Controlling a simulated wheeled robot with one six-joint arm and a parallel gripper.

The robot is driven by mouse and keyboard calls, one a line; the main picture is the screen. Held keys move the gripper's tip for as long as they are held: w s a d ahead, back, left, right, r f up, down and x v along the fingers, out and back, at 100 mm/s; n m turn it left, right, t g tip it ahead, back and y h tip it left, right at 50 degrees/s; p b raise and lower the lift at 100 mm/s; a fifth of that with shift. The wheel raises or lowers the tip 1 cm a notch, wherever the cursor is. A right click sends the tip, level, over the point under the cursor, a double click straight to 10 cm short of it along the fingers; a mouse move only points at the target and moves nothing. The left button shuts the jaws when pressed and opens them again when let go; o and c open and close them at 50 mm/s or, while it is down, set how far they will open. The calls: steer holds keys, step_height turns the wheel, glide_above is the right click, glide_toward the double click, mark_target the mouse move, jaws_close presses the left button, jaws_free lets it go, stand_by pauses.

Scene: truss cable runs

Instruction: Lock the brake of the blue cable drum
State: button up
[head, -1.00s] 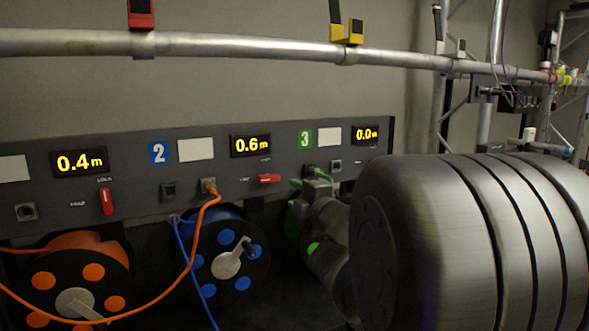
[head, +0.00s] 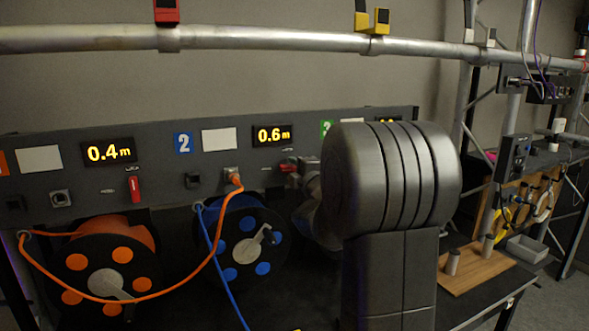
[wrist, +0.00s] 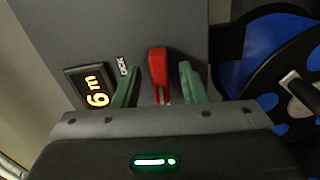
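The blue cable drum (head: 234,215) stands under the dark panel, below the 0.6 m display (head: 272,135). Its red brake lever (head: 287,166) sits on the panel right of the orange plug, partly hidden by my gripper (head: 305,175). In the wrist view, the lever (wrist: 158,66) lies between the two green fingertips of my gripper (wrist: 158,88), with a gap on each side. The gripper is open around it. The LOCK label (wrist: 122,67) is on the display side of the lever. The lever lies level along the panel, not pointing at LOCK.
The orange drum (head: 97,238) stands at left, with its red lever (head: 134,189) upright. An orange cable (head: 205,265) loops in front of the drums to a socket by the blue drum. A metal pipe (head: 240,39) runs above the panel. My arm hides the green drum's area.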

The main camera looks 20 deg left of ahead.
jaws_close()
stand_by(0.4)
steer(key=m, duration=0.8)
steer(key=m+p, duration=0.1)
steer(key=m, duration=0.4)
steer(key=shift+m+p, duration=0.7)
steer(key=shift+m, duration=1.2)
